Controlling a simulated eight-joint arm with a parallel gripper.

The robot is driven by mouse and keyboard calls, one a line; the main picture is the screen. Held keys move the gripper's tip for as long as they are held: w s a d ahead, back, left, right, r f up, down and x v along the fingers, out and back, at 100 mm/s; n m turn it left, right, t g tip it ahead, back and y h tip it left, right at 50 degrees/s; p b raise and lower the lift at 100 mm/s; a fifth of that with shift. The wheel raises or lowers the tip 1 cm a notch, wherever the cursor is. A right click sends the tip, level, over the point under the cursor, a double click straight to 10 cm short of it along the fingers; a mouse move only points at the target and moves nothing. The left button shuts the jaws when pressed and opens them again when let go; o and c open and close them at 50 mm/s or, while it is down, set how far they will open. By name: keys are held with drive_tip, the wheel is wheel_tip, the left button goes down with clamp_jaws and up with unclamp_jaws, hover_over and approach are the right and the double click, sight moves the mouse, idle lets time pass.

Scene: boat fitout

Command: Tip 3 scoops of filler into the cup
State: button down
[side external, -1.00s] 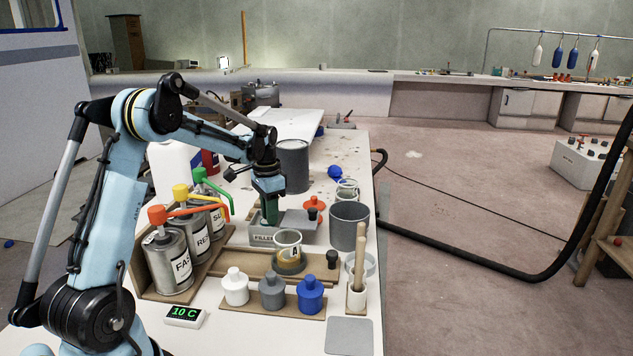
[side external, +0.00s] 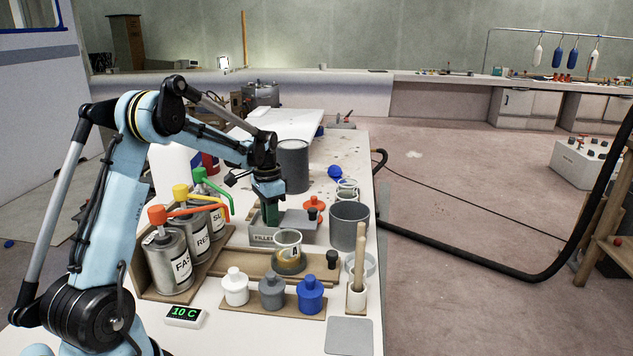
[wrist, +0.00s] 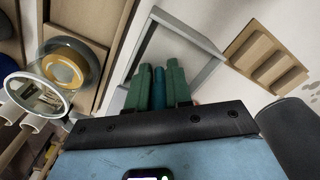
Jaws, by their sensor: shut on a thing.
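My gripper (side external: 271,222) is at the left end of the grey filler box (side external: 268,239), with its fingertips at or below the rim. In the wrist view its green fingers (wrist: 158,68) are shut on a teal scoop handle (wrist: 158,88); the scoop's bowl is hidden. The box's grey rim (wrist: 207,73) surrounds a pale interior in that view. The clear cup (side external: 288,241) stands upright in front of the box, on or by a yellow and grey round base. The cup (wrist: 38,92) is at the left in the wrist view. Its contents are unclear.
Pump cans (side external: 172,262) with coloured spouts stand to the left. Several lidded pots (side external: 271,291) line the front. A large grey pot (side external: 349,226) and a stick holder (side external: 357,297) are to the right. A grey plate (side external: 348,336) lies at the front right.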

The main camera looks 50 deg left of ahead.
drive_tip(key=shift+r, duration=4.25)
drive_tip(key=shift+d, duration=0.1)
drive_tip(key=d+n, duration=0.2)
drive_tip(key=d, duration=0.2)
drive_tip(key=d+n, duration=0.1)
drive_tip(key=d, duration=0.4)
drive_tip(key=d+n, duration=0.2)
drive_tip(key=d, duration=0.2)
drive_tip(key=shift+s+d+r+n, duration=0.25)
drive_tip(key=shift+d+r+n, duration=0.05)
drive_tip(key=shift+d, duration=0.1)
drive_tip(key=shift+s+a+f+t+h, duration=0.3)
drive_tip(key=shift+s+t, duration=0.45)
drive_tip(key=shift+t, duration=1.2)
drive_tip(key=shift+s+d+f+t+h, duration=0.1)
drive_tip(key=shift+s+t+h, duration=0.5)
drive_tip(key=shift+t, duration=1.4)
drive_tip(key=shift+s+a+f+t+h, duration=0.15)
drive_tip(key=shift+s+t, duration=0.8)
drive_tip(key=shift+t, duration=1)
drive_tip(key=shift+r, duration=0.1)
